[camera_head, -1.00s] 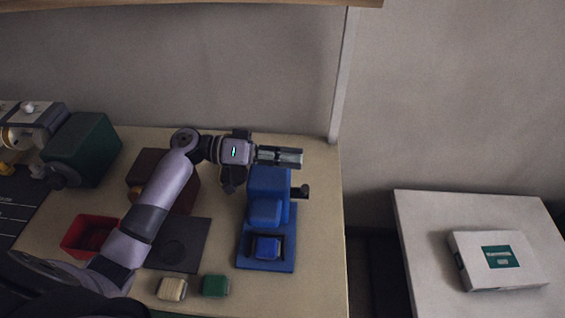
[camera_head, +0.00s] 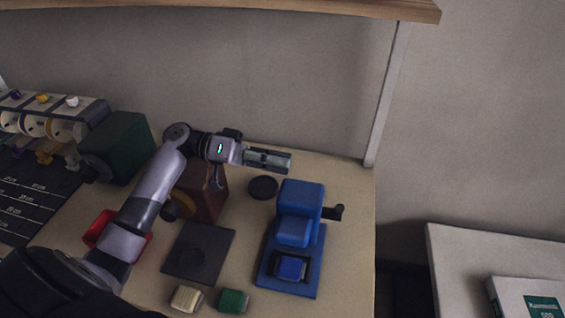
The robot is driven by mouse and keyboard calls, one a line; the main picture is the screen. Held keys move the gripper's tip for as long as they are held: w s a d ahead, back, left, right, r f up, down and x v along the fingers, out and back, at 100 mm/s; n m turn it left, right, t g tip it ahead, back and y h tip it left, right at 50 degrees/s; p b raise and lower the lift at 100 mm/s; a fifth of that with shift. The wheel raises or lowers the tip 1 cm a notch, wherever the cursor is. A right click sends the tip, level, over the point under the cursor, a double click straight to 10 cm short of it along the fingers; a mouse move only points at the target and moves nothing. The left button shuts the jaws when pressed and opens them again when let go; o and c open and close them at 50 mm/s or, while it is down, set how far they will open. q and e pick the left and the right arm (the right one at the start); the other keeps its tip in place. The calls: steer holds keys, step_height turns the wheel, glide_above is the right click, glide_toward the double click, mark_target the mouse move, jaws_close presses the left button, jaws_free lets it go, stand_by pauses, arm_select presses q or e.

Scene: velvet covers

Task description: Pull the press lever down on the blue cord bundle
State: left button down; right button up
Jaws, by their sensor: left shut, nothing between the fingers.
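A blue press (camera_head: 302,198) stands at the right of the beige table. Its black lever (camera_head: 333,213) sticks out from its right side, with a knob at the end. A blue bundle (camera_head: 290,267) sits in the dark-edged recess of the press base, below the press head; its cords are too small to make out. My left gripper (camera_head: 288,162) is shut and empty. It points right, behind and slightly left of the press top, apart from press and lever in the picture. My right gripper is not in view.
A dark round disc (camera_head: 263,187) lies left of the press. A dark flat plate (camera_head: 198,252), a cream bundle (camera_head: 186,299) and a green bundle (camera_head: 233,301) lie left and in front. A red bin (camera_head: 101,229) and a green box (camera_head: 122,147) stand further left. A shelf (camera_head: 220,6) hangs above.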

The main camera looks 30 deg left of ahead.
arm_select(q)
steer(key=shift+w, duration=0.1)
steer(key=w+g, duration=0.1)
steer(key=w+d+r+m+g+b, duration=0.1)
steer(key=w+d+g, duration=0.1)
steer(key=w+g, duration=0.1)
steer(key=shift+d+r+y+b, duration=0.2)
steer(key=shift+r+y+b, duration=0.1)
steer(key=shift+r, duration=0.05)
steer(key=shift+w+d+r+g+y, duration=0.1)
steer(key=shift+w+r+g+y, duration=0.55)
steer(key=shift+g, duration=0.25)
steer(key=shift+s+d, duration=0.1)
steer(key=shift+d, duration=0.05)
steer(key=s+d+f+p, duration=0.4)
steer(key=d, duration=0.5)
steer(key=shift+s+d, duration=0.2)
steer(key=shift+d, duration=0.15)
steer(key=shift+f, duration=0.1)
